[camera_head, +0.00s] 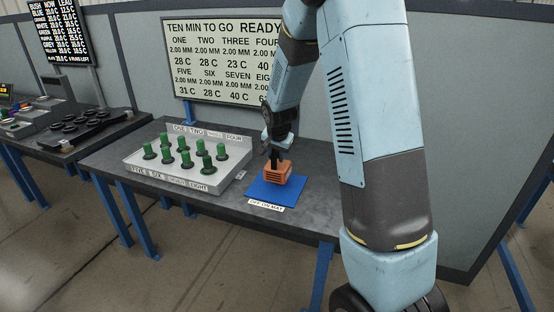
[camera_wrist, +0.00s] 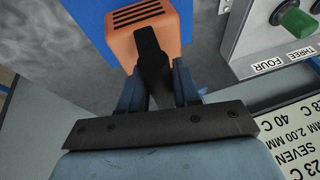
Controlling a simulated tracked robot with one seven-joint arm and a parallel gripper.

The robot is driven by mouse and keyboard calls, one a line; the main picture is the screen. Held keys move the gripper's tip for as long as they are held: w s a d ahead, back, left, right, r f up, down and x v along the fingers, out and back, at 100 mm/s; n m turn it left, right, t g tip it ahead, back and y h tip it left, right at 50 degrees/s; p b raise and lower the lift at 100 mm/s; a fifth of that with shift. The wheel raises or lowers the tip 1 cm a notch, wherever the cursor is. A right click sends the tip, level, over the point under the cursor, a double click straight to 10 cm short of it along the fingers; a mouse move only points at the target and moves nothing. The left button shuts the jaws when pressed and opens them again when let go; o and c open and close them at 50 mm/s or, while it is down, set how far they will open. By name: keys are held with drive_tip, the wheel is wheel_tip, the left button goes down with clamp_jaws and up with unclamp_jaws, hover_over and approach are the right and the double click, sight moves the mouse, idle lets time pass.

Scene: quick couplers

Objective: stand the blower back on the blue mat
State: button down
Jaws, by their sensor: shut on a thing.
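The blower is an orange box with dark slots and a black handle. In the head view the blower (camera_head: 279,173) is upright over the blue mat (camera_head: 262,192), at the mat's back right part. Whether its base touches the mat cannot be told. My gripper (camera_head: 275,150) is above it, shut on the black handle. In the wrist view the blower (camera_wrist: 150,27) is at the top, its handle between the fingers of my gripper (camera_wrist: 158,88). The blue mat (camera_wrist: 88,14) shows on both sides of the blower there.
A white panel (camera_head: 150,172) with several green-capped couplers stands left of the mat. A sign board (camera_head: 222,65) stands behind the table. Bare grey table (camera_head: 315,205) lies right of the mat. Black parts and a small console are on the far left bench (camera_head: 60,150).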

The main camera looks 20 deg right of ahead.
drive_tip(key=shift+f, duration=0.95)
drive_tip(key=c, duration=0.8)
unclamp_jaws()
drive_tip(key=shift+s, duration=0.1)
